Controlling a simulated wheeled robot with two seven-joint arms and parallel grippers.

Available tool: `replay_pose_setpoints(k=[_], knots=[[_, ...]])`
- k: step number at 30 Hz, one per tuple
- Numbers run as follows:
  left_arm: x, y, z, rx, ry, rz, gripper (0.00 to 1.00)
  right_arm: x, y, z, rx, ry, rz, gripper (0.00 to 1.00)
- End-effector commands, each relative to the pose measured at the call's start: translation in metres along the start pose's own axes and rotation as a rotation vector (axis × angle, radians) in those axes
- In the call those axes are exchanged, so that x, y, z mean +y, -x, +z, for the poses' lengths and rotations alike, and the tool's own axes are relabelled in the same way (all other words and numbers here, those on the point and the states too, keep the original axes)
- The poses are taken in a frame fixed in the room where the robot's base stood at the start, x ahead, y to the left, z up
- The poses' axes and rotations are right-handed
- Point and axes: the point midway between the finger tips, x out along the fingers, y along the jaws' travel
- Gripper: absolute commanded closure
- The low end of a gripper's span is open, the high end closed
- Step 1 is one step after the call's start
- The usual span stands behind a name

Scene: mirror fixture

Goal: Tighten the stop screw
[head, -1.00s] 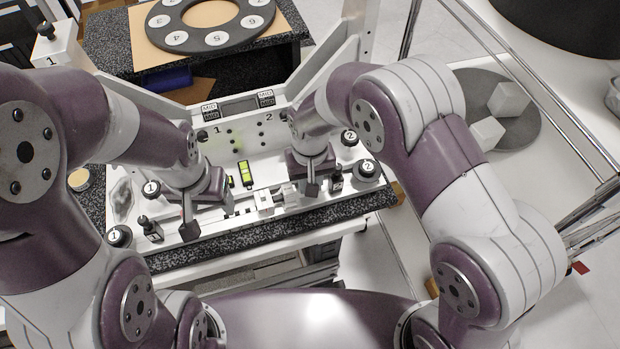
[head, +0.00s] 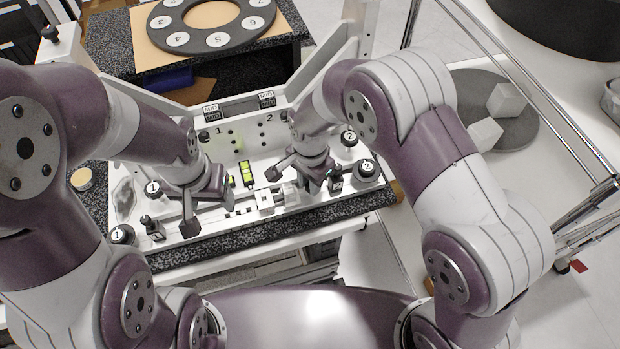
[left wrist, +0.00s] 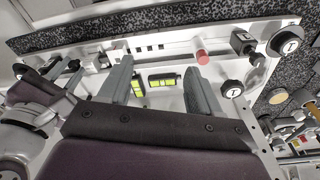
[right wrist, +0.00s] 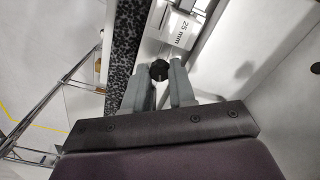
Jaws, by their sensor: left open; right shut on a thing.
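The stop screw appears to be the black knurled knob (right wrist: 158,70) in the right wrist view, beside a white block marked 25 mm (right wrist: 177,28). My right gripper (right wrist: 163,72) is shut on this knob at its fingertips. My left gripper (left wrist: 158,78) is open and empty, over the fixture's left part. Two green level vials (left wrist: 163,79) show between and beside its fingers, apart from them.
Black knobs marked 1 (head: 122,234) stand at the fixture's left end and knobs marked 2 (head: 365,169) at its right. A small red cylinder (left wrist: 202,57) is near my left fingers. A numbered ring (head: 215,38) lies behind. Metal rails (head: 560,110) stand at the right.

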Motion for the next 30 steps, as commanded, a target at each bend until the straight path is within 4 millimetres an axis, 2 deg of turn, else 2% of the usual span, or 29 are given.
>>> replay_pose_setpoints(k=[30], knots=[[0.0000,0.0077,-0.0009,0.000,0.000,0.000,0.36,-0.0031,0.0033,-0.0015,-0.001,-0.962,-0.010,1.00]])
